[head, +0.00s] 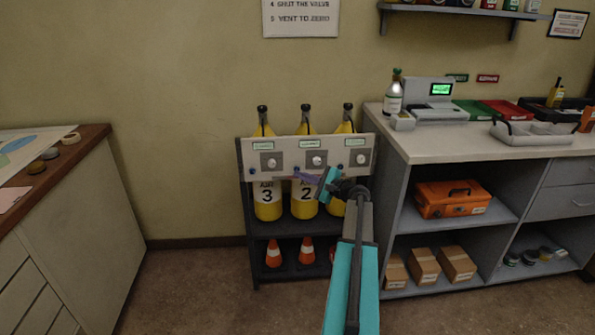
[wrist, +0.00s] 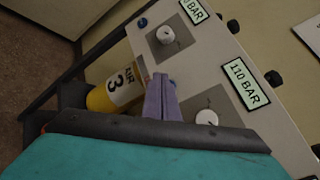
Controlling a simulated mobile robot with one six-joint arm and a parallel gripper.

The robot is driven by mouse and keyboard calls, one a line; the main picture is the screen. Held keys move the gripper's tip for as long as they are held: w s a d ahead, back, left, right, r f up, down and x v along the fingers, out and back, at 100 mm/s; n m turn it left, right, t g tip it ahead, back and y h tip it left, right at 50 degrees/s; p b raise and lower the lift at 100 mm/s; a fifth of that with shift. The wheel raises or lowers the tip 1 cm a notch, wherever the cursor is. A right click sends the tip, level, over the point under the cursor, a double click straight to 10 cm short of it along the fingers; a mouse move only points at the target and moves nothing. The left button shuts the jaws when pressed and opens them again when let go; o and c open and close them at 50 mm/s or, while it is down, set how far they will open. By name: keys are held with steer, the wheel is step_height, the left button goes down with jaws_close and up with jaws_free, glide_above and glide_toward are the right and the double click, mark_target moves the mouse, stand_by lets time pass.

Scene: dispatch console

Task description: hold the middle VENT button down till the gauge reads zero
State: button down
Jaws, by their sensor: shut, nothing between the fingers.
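The pale valve panel (head: 340,146) stands across the air bottles, with three readouts and three round knobs. The middle readout (wrist: 246,82) seems to read 110 BAR; in the head view (head: 309,143) it is too small to read. The fingers hide part of the button. The middle knob (head: 316,160) is just above right.
Yellow bottles (head: 267,207) stand behind and below the panel on a dark rack, with orange cones (head: 273,253) underneath. A counter (head: 440,150) stands close on the right. A cabinet (head: 70,220) is at left. Floor between cabinet and rack is clear.

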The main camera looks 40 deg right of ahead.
steer(key=shift+w+d, duration=0.5)
steer(key=shift+w, duration=0.15)
stand_by(2.1)
steer(key=shift+s, duration=0.1)
steer(key=shift+s+a, duration=0.55)
stand_by(0.4)
steer(key=shift+s+a+b, duration=0.2)
steer(key=shift+s+a, duration=0.6)
steer(key=shift+s, duration=0.2)
steer(key=shift+s+a+b, duration=0.15)
steer(key=shift+s+a, duration=0.65)
steer(key=shift+s, duration=0.15)
